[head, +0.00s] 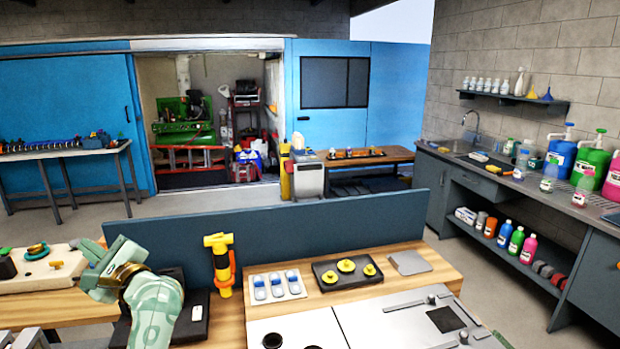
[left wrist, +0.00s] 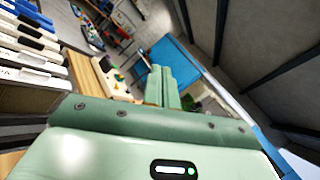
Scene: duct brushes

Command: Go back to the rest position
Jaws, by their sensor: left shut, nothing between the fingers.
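My left arm comes in at the lower left of the head view. My left gripper (head: 97,262) is raised above the left part of the wooden bench, pointing away from the middle. In the left wrist view the two green fingers (left wrist: 160,84) lie together, shut with nothing between them. My right gripper shows in neither view.
A dark tray with yellow round pieces (head: 345,267), a pale tray with blue-white pieces (head: 277,285) and a yellow-orange tool (head: 221,262) are on the bench (head: 432,274). A dark upright panel (head: 300,233) runs behind. A cream board with round parts (head: 40,268) lies left, near my gripper.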

